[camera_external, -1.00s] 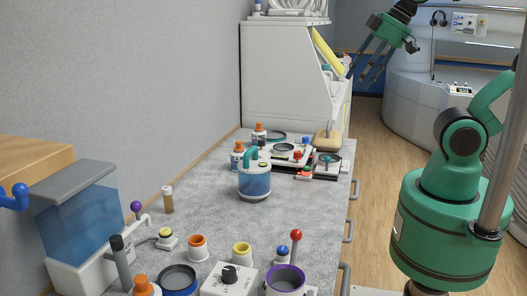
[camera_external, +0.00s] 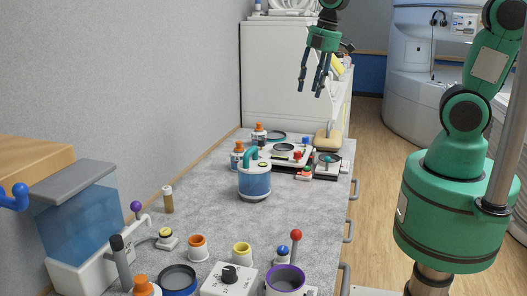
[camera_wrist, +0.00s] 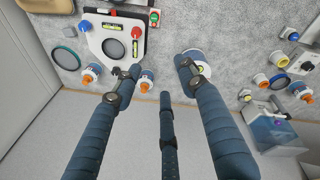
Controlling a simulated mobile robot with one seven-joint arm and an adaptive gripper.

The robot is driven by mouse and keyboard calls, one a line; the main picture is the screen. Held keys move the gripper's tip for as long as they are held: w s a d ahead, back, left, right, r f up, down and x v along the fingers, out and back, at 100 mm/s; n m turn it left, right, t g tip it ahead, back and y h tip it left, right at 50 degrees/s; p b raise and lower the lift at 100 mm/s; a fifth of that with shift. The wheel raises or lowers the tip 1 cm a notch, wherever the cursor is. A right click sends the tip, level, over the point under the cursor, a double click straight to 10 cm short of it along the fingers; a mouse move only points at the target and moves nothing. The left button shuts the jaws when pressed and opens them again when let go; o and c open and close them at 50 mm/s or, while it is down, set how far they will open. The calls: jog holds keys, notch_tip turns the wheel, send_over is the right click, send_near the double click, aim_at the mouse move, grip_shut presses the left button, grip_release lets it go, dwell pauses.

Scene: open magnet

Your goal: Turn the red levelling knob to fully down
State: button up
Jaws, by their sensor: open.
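The red levelling knob (camera_external: 297,155) sits on a white levelling plate (camera_external: 279,159) with a dark round disc, towards the far end of the grey bench. In the wrist view the red knob (camera_wrist: 136,32) is at the plate's right side, beside a yellow bubble level. A blue knob (camera_wrist: 86,25) is at the plate's left side. My gripper (camera_external: 311,90) is open and empty, pointing down, high above the far end of the bench. In the wrist view my gripper (camera_wrist: 158,79) has its fingers spread, apart from the plate and knob.
Orange-capped bottles (camera_external: 237,158) stand left of the plate. A blue container with a teal handle (camera_external: 255,183) stands in front. A red button (camera_external: 304,174) is close by the plate. Jars and a control box (camera_external: 228,280) crowd the near end. A white cabinet (camera_external: 283,75) stands behind.

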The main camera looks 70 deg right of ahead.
jog(key=w+d+f+n+g+p, duration=0.1)
jog(key=w+d+f+n+p, duration=0.25)
jog(key=d+f, duration=0.2)
jog(key=n+g+p, duration=0.1)
jog(key=n+p, duration=0.1)
jog(key=n, duration=0.3)
send_over(302, 153)
notch_tip(302, 153, down, 7)
jog(key=shift+d+f+m, duration=0.15)
jog(key=shift+d+m, duration=0.05)
jog(key=shift+m, duration=0.05)
jog(key=shift+f, duration=0.1)
notch_tip(302, 153, down, 14)
jog(key=shift+r, duration=0.2)
grip_shut()
